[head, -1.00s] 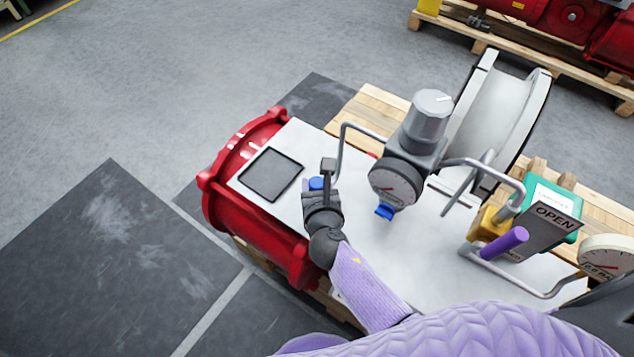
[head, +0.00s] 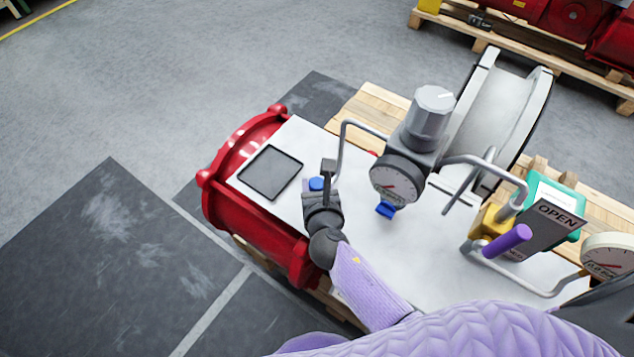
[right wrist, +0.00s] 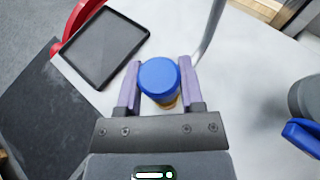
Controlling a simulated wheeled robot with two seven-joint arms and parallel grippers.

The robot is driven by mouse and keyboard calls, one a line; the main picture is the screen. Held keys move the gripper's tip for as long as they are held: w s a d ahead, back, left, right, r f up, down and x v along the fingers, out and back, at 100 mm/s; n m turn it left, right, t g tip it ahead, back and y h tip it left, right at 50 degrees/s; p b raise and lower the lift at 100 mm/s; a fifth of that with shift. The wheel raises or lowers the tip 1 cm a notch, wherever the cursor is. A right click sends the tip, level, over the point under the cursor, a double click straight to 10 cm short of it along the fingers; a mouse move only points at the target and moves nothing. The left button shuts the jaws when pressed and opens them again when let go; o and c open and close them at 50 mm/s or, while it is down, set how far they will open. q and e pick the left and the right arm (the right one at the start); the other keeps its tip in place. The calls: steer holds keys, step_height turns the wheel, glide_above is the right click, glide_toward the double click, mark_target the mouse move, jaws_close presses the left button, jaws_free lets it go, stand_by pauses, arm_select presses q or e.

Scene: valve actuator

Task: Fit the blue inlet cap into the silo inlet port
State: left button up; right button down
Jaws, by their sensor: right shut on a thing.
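The blue inlet cap (right wrist: 160,78) is between the two purple fingers of my right gripper (right wrist: 158,88), which is shut on it in the right wrist view. A tan part shows just beneath the cap. In the head view the cap (head: 316,184) shows as a small blue spot beside my right gripper (head: 322,182), over the white tabletop near the tablet. Whether the cap touches the surface below, I cannot tell. The silo inlet port cannot be made out with certainty. My left gripper is not in view.
A dark tablet (head: 270,172) lies left of my right gripper on the white top (head: 385,270). A grey bent pipe (head: 342,140) rises close to the gripper and joins a gauge unit (head: 397,180) with a blue part below. An OPEN sign (head: 557,216) and purple handle (head: 507,241) stand right.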

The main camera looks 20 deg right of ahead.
steer(key=shift+f+b, duration=0.95)
steer(key=shift+f, duration=0.25)
steer(key=shift+c, duration=0.7)
jaws_free()
steer(key=shift+s+r, duration=0.2)
steer(key=shift+s, duration=0.1)
steer(key=p+v, duration=0.3)
steer(key=v, duration=0.5)
steer(key=shift+s+r, duration=0.15)
steer(key=shift+s, duration=0.15)
steer(key=shift+s+a, duration=0.1)
steer(key=shift+s, duration=0.2)
